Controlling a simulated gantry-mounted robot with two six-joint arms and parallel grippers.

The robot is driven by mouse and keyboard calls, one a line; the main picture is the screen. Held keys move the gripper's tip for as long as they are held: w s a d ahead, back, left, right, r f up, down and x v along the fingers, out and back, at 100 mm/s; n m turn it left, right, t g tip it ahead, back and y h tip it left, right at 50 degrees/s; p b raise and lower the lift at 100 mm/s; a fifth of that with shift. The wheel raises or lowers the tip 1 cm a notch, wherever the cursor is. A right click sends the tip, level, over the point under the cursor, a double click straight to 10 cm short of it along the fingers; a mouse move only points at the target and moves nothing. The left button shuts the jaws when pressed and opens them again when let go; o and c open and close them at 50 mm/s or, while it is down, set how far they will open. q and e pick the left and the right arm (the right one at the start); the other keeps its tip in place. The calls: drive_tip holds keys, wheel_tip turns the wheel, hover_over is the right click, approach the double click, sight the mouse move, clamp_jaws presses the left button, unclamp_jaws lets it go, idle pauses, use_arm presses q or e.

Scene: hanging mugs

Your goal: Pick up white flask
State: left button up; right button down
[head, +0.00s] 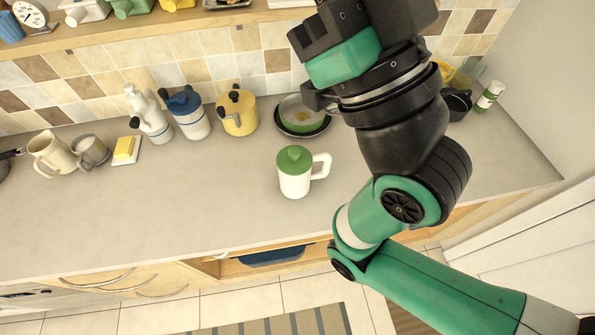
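A white flask (295,182) with a green lid and a white handle on its right stands upright on the grey counter (220,210), near the middle. Another white vessel (190,121) with a blue lid and blue handle stands farther back to the left. My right gripper (322,62) is at the top of the picture, above and behind the green-lidded flask and apart from it. Its fingers are not clear enough to tell open from shut. My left gripper is out of view.
A white bottle (150,115), a yellow pot (237,112) and a green bowl (303,113) line the back. A cream mug (48,152), grey mug (90,151) and butter dish (125,149) stand left. A shelf (140,25) runs above. The counter's front left is clear.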

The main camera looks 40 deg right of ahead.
idle(0.3)
drive_tip(key=c, duration=0.5)
unclamp_jaws()
